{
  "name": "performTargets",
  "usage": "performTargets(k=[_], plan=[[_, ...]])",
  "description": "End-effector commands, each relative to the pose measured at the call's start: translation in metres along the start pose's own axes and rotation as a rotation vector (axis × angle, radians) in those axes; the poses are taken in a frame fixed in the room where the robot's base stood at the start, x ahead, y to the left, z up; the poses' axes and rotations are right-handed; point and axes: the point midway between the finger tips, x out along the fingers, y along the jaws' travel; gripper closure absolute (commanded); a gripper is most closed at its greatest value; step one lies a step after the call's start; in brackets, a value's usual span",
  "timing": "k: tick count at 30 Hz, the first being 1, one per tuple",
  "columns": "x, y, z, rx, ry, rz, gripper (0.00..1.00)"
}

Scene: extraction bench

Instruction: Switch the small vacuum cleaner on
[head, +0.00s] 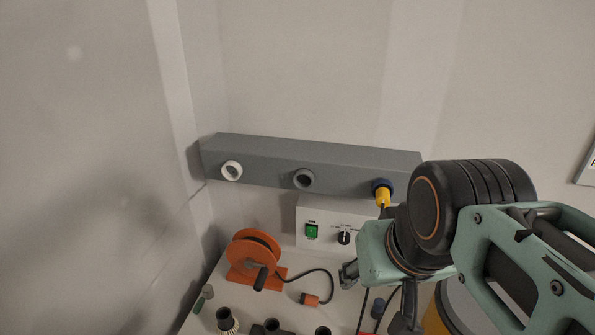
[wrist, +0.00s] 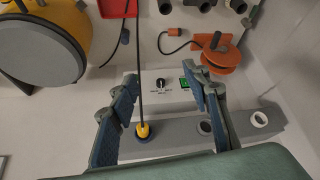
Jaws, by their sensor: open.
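The small vacuum cleaner appears to be the yellow drum with a grey round face at the upper left of the wrist view (wrist: 82,48). In the head view only part of its yellow side (head: 432,318) shows behind my arm. No switch on it can be made out. A white control box (head: 303,240) has a green rocker switch (head: 311,231) and a black knob (head: 344,238). My gripper (head: 377,296) is open and empty, in front of the box and above the bench. In the wrist view the knob (wrist: 160,84) appears between its fingers.
A grey rail (head: 270,160) with several ports runs above the box; a yellow plug (head: 383,197) with a hanging cable sits in its right port. An orange reel (head: 254,256), its corded orange connector (head: 310,299) and dark fittings (head: 227,320) stand on the bench.

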Motion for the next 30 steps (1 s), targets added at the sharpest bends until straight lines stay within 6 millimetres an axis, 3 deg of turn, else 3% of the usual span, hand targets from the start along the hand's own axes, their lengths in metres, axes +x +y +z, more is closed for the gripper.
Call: performTargets(k=[12, 24, 30], plan=[[0.0000, 0.0000, 0.0000, 0.000, 0.000, 0.000, 0.57], [0.0000, 0.0000, 0.0000, 0.000, 0.000, 0.000, 1.00], [0.0000, 0.0000, 0.0000, 0.000, 0.000, 0.000, 1.00]])
